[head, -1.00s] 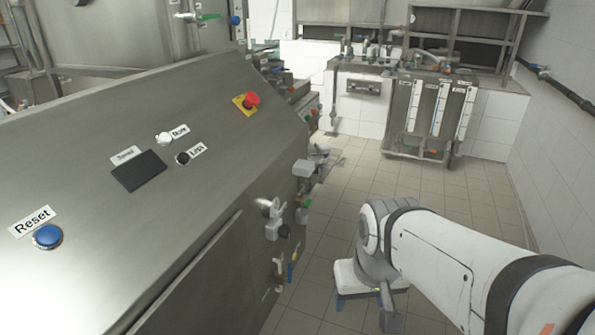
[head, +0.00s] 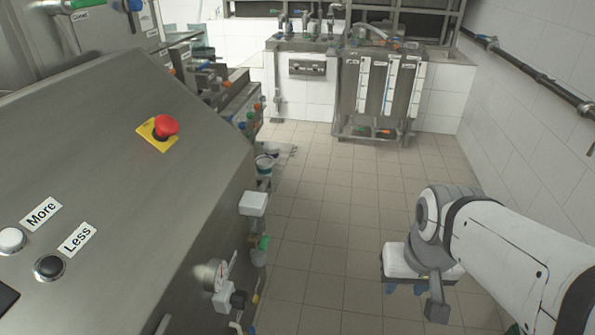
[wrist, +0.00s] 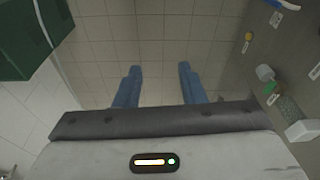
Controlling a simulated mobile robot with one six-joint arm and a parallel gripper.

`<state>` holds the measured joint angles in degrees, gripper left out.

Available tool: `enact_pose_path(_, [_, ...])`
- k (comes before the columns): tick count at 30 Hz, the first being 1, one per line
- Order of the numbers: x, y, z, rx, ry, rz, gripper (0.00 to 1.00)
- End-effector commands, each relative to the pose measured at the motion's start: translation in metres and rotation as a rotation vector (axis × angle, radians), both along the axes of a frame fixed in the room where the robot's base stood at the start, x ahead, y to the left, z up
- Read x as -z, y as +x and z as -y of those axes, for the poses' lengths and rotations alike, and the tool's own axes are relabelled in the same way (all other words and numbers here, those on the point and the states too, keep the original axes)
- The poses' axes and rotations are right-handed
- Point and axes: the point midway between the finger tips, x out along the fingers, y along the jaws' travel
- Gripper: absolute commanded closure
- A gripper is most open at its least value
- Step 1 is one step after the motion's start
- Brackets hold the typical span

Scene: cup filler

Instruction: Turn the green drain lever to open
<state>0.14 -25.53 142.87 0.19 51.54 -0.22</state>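A small green lever (head: 263,242) shows on the side of the steel machine in the head view, beside the fittings along the aisle. Another green handle (head: 78,4) is at the top left edge. I cannot read which one is the drain lever. In the wrist view, a green part (wrist: 269,88) is on the panel at the right, next to a white fitting. My gripper (head: 404,288) hangs over the floor to the right of the machine, apart from it. In the wrist view its two blue fingers (wrist: 157,70) are apart with nothing between them.
The steel console (head: 130,190) with a red emergency button (head: 165,125) fills the left. A unit with white flow tubes (head: 392,88) stands at the back.

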Motion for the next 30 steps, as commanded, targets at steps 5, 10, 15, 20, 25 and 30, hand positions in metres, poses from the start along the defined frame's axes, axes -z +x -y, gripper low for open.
enact_pose_path(5, [0.000, 0.000, 0.000, 0.000, 0.000, 0.000, 0.64])
enact_pose_path(10, [0.000, 0.000, 0.000, 0.000, 0.000, 0.000, 0.61])
enact_pose_path(15, [0.012, 0.001, -0.008, 0.042, 0.057, -0.057, 0.47])
enact_pose_path(20, [0.043, 0.006, -0.041, 0.185, 0.249, -0.248, 0.36])
enact_pose_path(25, [0.074, 0.022, -0.100, 0.405, 0.523, -0.534, 0.36])
enact_pose_path(30, [0.094, 0.055, -0.152, 0.635, 0.790, -0.813, 0.36])
